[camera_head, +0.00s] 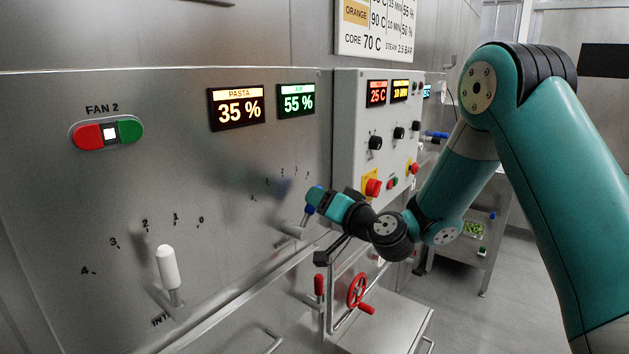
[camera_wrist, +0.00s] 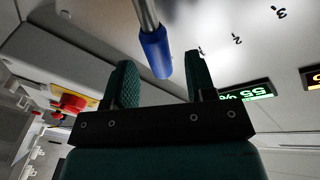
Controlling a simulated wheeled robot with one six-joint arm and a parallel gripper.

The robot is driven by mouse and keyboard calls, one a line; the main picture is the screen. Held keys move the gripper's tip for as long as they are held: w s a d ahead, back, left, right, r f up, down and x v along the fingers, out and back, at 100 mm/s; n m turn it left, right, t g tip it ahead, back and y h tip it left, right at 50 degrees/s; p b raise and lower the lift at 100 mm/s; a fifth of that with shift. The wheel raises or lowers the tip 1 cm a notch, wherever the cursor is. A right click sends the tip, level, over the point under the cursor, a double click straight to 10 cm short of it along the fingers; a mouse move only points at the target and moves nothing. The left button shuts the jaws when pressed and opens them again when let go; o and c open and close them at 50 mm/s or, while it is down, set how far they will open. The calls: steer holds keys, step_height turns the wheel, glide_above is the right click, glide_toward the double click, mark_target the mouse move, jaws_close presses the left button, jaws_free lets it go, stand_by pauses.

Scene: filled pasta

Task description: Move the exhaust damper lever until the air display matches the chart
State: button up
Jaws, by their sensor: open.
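The exhaust damper lever, a metal rod with a blue handle (camera_head: 309,209), is on the steel panel beside my gripper (camera_head: 318,197). In the wrist view its blue handle (camera_wrist: 155,52) lies between the two fingertips of my gripper (camera_wrist: 160,65), with a visible gap to each. My gripper is open and holds nothing. The green display (camera_head: 296,100) reads 55 %; its small label is hard to read. It also shows in the wrist view (camera_wrist: 247,91). The wall chart (camera_head: 376,28) is cut off at the top; rows with 55 % and 50 % show.
A PASTA display (camera_head: 237,108) reads 35 %. A white-handled lever (camera_head: 168,268) stands at lower left with a numbered scale. Fan 2 buttons (camera_head: 106,133) are above it. A control box (camera_head: 386,150) with knobs and a red button projects at right. A red handwheel (camera_head: 357,291) is below.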

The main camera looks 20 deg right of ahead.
steer(key=shift+p+x, duration=0.55)
steer(key=shift+x, duration=0.9)
jaws_close()
steer(key=b, duration=0.2)
steer(key=a+n+b, duration=0.1)
steer(key=b, duration=0.1)
steer(key=shift+s+f+n, duration=0.1)
steer(key=shift+s+n, duration=0.2)
steer(key=n+b, duration=0.2)
steer(key=b, duration=0.1)
steer(key=shift+s+a+r+t+y+b, duration=0.3)
steer(key=shift+s+a+r, duration=0.05)
steer(key=shift+r, duration=0.05)
steer(key=shift+s+a+r+n, duration=0.1)
steer(key=shift+a+r+n, duration=0.05)
steer(key=shift+r+n, duration=0.2)
jaws_free()
